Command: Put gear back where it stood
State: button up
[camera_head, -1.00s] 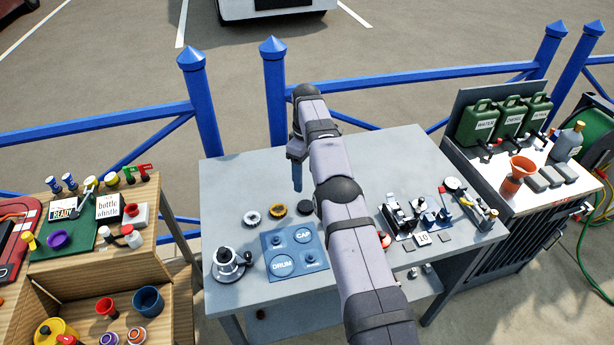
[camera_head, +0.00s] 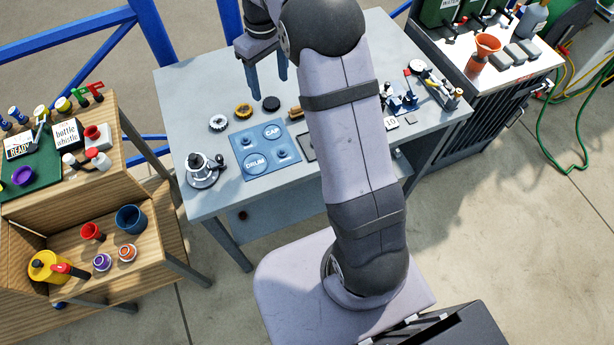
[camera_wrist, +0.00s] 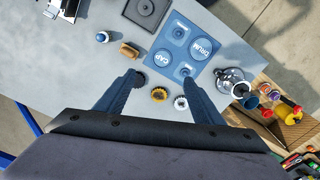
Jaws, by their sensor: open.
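My gripper (camera_head: 268,85) is open and empty, above the back part of the grey table, fingers pointing down. In the wrist view the gripper (camera_wrist: 161,78) has its two fingers wide apart. A silver-white toothed ring (camera_head: 218,123), a gold toothed ring (camera_head: 243,111) and a black disc (camera_head: 271,103) lie in a row behind the blue mat. The wrist view shows the white ring (camera_wrist: 181,103) and gold ring (camera_wrist: 159,95) between the fingers; the left finger partly covers the disc. The blue mat (camera_head: 240,142) has circles marked DRUM and CAP. A silver winch base (camera_head: 203,170) stands left of it.
A wooden brush (camera_wrist: 129,49) and a dark square tray (camera_wrist: 145,12) lie beside the mat. Metal fittings (camera_head: 402,98) stand on the table's right. A wooden shelf unit (camera_head: 150,240) with cups stands left; an orange funnel (camera_head: 486,50) stands on the right bench.

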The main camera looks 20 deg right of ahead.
jog(key=s+a+f+m, duration=0.1)
jog(key=s+f+m, duration=0.1)
jog(key=s, duration=1.1)
jog(key=s+f+m, duration=0.2)
jog(key=s, duration=1.2)
jog(key=shift+a+m, duration=0.3)
jog(key=shift+a, duration=0.1)
